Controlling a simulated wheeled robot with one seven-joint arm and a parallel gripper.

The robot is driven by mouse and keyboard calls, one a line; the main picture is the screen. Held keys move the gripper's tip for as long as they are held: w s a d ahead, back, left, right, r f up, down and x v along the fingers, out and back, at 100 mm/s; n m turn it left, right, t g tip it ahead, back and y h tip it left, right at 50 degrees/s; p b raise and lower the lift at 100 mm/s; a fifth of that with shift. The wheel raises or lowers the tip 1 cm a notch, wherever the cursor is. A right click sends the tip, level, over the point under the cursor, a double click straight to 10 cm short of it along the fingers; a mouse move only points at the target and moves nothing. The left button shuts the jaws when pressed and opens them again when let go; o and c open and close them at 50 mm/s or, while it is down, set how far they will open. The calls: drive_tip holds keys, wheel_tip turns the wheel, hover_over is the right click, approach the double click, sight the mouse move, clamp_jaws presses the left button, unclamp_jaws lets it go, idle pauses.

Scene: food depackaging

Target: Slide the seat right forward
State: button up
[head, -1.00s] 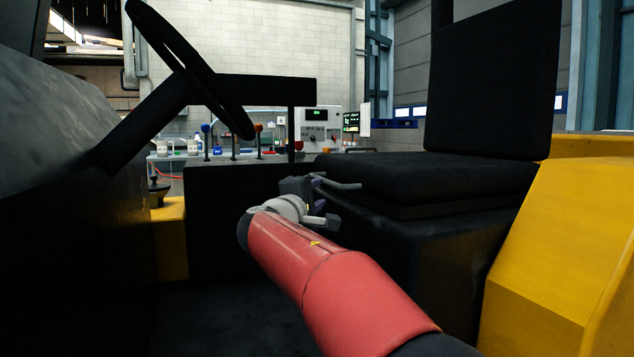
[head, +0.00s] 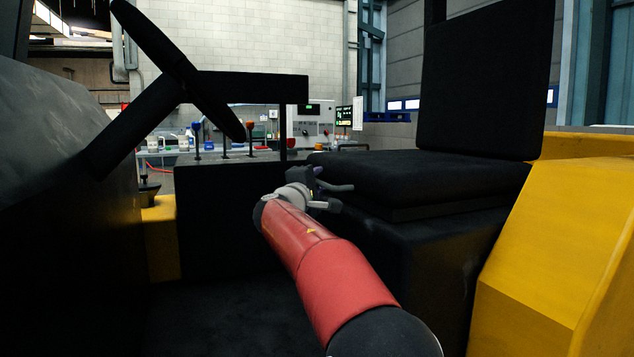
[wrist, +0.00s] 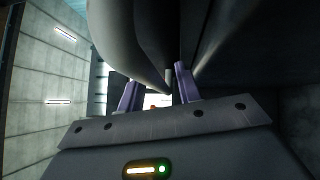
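The seat is black, with a thick cushion (head: 420,178) and an upright backrest (head: 482,80), at the right of the head view. A thin grey bent lever (head: 338,187) juts out at the cushion's front left edge. My gripper (head: 317,179) is beside this lever, at the left of the cushion. In the wrist view my gripper (wrist: 157,90) has its two purple fingers apart. A small grey rod end (wrist: 169,76) shows between and beyond them, nearer the right finger. I cannot tell whether a finger touches it.
A black steering wheel (head: 178,70) on a slanted column stands at the left. A dark panel with several small levers (head: 222,152) is ahead. A yellow body panel (head: 555,240) flanks the seat at the right. The dark floor (head: 215,315) between is open.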

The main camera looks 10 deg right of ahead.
clamp_jaws()
drive_tip(key=s+a, duration=0.1)
drive_tip(key=a, duration=0.7)
drive_tip(key=shift+s+a+b, duration=0.2)
drive_tip(key=shift+s+b, duration=0.1)
drive_tip(key=shift+f, duration=0.1)
drive_tip(key=shift+c, duration=0.2)
unclamp_jaws()
drive_tip(key=shift+a, duration=0.2)
drive_tip(key=shift+o, duration=0.2)
drive_tip(key=shift+d, duration=0.1)
drive_tip(key=shift+s, duration=0.15)
